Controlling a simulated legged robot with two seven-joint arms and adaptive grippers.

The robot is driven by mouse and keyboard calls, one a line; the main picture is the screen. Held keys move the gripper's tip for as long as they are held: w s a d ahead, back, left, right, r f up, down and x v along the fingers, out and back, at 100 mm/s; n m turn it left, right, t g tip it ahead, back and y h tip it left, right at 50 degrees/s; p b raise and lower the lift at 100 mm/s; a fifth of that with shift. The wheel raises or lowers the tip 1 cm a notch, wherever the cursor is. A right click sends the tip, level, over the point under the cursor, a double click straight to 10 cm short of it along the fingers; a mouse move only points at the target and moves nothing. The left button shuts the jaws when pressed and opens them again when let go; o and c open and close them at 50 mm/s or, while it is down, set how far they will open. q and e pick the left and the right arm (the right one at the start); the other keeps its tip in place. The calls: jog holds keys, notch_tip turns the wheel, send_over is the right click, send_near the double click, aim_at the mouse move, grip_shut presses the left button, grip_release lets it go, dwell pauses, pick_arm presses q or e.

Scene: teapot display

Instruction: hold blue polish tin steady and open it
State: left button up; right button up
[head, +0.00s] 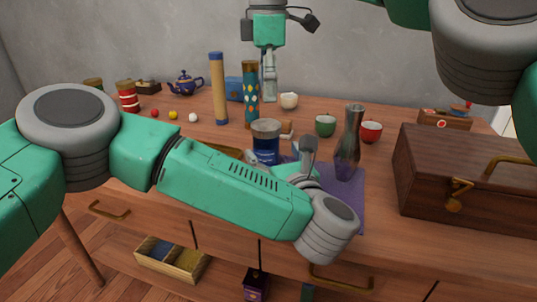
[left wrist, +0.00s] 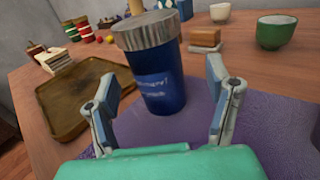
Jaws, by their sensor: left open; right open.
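The blue polish tin (head: 266,143) stands upright on a purple mat (head: 352,196) on the wooden table, with a grey metal lid on top. In the left wrist view the tin (left wrist: 161,85) stands ahead of my left gripper (left wrist: 165,98), whose two fingers are spread to either side with a gap to the tin. In the head view my left gripper (head: 280,157) is beside the tin, partly hidden by my own arm. My right gripper (head: 268,90) hangs pointing down above the table, behind the tin and beside the patterned cylinder, holding nothing visible.
A brown tray (left wrist: 75,98) lies left of the tin. A tan cylinder (head: 218,90) and a patterned cylinder (head: 250,95) stand behind. A green cup (head: 325,125), a metallic vase (head: 350,145), a red cup (head: 371,131) and a wooden chest (head: 465,180) stand to the right.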

aim_at(269, 151)
pick_arm(q)
jog(key=x, duration=0.3)
jog(key=shift+w+a+r, duration=0.1)
jog(key=shift+w+a, duration=0.1)
jog(key=shift+a, duration=0.25)
pick_arm(e)
jog(key=shift+a, duration=0.45)
pick_arm(q)
jog(key=shift+w, duration=0.3)
jog(key=shift+d, duration=0.25)
jog(key=shift+c, duration=0.4)
pick_arm(e)
jog(key=shift+d, duration=0.3)
